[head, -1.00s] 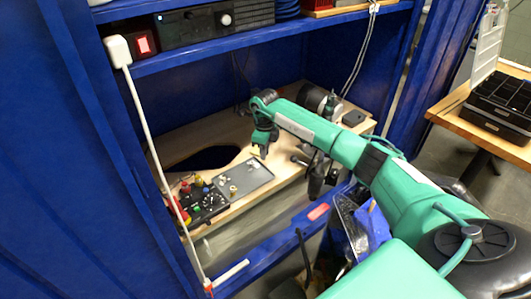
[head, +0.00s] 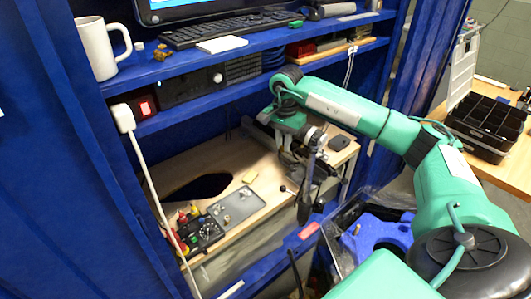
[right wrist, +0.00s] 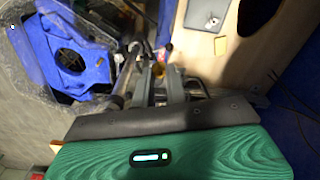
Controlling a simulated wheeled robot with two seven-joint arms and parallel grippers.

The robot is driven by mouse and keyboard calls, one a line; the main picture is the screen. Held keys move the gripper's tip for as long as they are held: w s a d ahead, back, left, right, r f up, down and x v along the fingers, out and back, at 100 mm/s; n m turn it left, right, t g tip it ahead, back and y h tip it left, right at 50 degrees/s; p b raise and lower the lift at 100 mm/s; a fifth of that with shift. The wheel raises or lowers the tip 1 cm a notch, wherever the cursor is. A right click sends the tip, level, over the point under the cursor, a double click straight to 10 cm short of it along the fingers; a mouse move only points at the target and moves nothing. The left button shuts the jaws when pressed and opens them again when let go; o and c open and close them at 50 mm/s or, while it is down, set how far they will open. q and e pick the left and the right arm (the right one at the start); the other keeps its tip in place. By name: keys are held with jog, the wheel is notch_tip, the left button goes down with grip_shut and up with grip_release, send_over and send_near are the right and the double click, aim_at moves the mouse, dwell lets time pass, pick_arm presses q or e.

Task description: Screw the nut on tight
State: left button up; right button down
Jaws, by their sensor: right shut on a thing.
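My right gripper (head: 304,160) points down over the metal fixture at the right end of the wooden bench in the head view. In the right wrist view the two grey fingers of my right gripper (right wrist: 160,78) are close together on a small brassy thing, which I take to be the nut (right wrist: 158,71). It is too small and blurred to be sure. Metal rods and dark fixture parts lie around the fingertips. I cannot tell whether the nut touches a thread. My left gripper is not in view.
A grey plate (head: 238,207) with small fittings and a black control box (head: 203,232) sit on the bench front left. A dark round opening (head: 203,187) is behind them. A blue foam insert (head: 380,236) lies front right. The blue shelf (head: 220,108) overhangs the bench.

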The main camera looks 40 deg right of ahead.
pick_arm(q)
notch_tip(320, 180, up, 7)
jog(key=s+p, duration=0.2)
jog(key=p, duration=0.4)
pick_arm(e)
jog(key=s+d+r+n, duration=0.1)
jog(key=s+d+r, duration=0.25)
jog(key=r, duration=0.45)
jog(key=s+d+r+n, duration=0.2)
jog(key=d+r, duration=0.2)
jog(key=r, duration=0.3)
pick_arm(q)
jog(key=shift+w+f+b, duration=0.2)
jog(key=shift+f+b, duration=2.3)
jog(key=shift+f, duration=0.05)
pick_arm(e)
jog(key=shift+f, duration=3.55)
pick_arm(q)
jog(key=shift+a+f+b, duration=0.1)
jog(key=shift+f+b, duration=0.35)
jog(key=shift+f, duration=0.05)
pick_arm(e)
jog(key=shift+f, duration=0.7)
jog(key=c, duration=1.3)
grip_release()
jog(key=shift+c, duration=0.2)
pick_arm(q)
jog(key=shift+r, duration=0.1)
pick_arm(e)
jog(key=shift+r, duration=0.15)
